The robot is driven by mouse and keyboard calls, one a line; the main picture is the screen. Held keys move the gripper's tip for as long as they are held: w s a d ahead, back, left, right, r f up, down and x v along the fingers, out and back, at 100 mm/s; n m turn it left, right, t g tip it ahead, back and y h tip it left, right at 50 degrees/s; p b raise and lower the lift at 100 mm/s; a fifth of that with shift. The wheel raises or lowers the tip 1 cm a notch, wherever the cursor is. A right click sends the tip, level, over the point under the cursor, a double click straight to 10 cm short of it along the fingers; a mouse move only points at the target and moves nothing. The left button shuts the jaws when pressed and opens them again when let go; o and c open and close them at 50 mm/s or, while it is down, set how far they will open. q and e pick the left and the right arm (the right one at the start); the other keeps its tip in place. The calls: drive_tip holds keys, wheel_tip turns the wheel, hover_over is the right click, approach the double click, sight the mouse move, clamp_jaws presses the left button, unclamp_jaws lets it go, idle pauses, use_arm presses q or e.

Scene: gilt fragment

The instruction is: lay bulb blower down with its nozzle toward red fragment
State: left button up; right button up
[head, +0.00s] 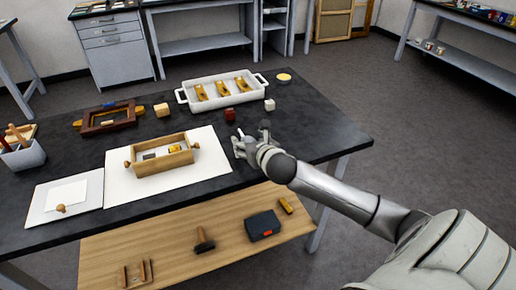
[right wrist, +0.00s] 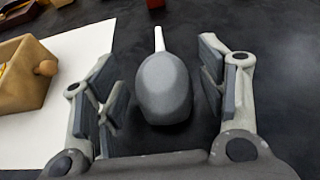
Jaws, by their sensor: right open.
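The bulb blower (right wrist: 164,88) has a dark grey bulb and a thin white nozzle. In the right wrist view it lies on the dark table between the two fingers of my right gripper (right wrist: 158,75), with gaps on both sides. Its nozzle points away from my wrist, roughly at the red fragment (right wrist: 155,4) beyond it. The red fragment also shows in the head view (head: 230,114) as a small dark red block. There my right gripper (head: 251,138) is open over the table and mostly hides the blower. My left gripper is not in view.
A wooden box (head: 150,162) stands on a white sheet (head: 215,170) left of my right gripper. A white tray (head: 212,100) with gilt pieces is behind. The table's right end is bare.

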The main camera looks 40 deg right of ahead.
drive_tip(key=v, duration=1)
drive_tip(key=shift+s+a+r, duration=0.1)
drive_tip(key=shift+s, duration=0.25)
